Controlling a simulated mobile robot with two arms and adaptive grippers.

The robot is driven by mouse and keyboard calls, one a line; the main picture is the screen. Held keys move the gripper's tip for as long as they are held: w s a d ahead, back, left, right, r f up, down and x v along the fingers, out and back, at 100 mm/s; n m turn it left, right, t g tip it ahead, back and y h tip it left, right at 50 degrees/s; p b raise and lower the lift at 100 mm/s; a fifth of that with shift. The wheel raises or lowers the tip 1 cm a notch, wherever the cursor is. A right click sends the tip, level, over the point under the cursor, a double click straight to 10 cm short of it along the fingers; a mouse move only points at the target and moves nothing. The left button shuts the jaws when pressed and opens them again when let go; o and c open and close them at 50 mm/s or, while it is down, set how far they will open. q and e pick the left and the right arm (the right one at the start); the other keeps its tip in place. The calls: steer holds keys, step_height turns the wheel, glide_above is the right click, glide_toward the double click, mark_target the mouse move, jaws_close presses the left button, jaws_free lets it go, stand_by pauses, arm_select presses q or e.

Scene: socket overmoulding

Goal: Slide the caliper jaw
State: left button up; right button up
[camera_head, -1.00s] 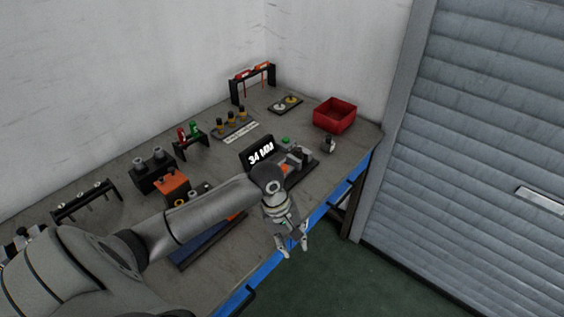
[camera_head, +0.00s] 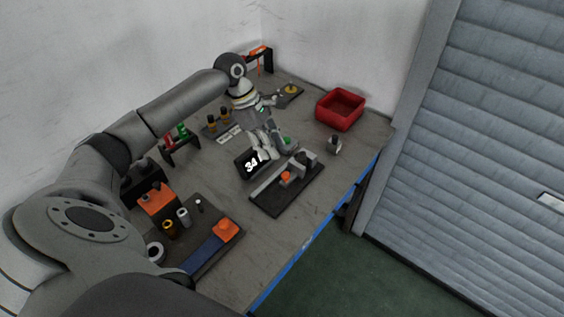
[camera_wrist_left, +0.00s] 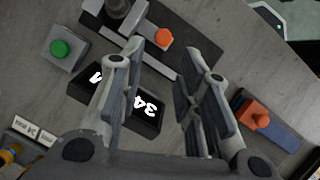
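The caliper (camera_head: 302,193) is a dark flat base on the bench. It carries a pale bar, an orange knob (camera_head: 286,176) and grey upright parts at its back end. In the left wrist view the orange knob (camera_wrist_left: 163,38) shows at the top, beyond the fingers. A black display (camera_head: 252,165) stands beside the caliper; "34" is readable and part is covered by my gripper. My left gripper (camera_head: 274,150) is above the display and the back of the caliper, pointing down. In the left wrist view its fingers (camera_wrist_left: 163,80) are spread with nothing between them. My right gripper is out of view.
A green button (camera_wrist_left: 60,48) on a grey box is close to my left gripper. A red bin (camera_head: 340,108) and a small grey part (camera_head: 334,144) are to the right. A blue strip with an orange handle (camera_head: 225,230) lies nearer. Several racks line the wall.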

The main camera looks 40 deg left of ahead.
arm_select(q)
glide_above(285, 174)
steer(key=s+a, duration=0.1)
steer(key=a, duration=0.1)
step_height(285, 174, down, 4)
steer(key=shift+d+f+p, duration=0.15)
steer(key=shift+f+p, duration=0.05)
steer(key=shift+p, duration=0.1)
steer(key=x, duration=0.2)
steer(key=shift+w+f, duration=0.25)
steer(key=shift+f, duration=0.2)
steer(key=shift+d+f, duration=0.25)
steer(key=shift+f, duration=0.45)
steer(key=c, duration=0.5)
jaws_close()
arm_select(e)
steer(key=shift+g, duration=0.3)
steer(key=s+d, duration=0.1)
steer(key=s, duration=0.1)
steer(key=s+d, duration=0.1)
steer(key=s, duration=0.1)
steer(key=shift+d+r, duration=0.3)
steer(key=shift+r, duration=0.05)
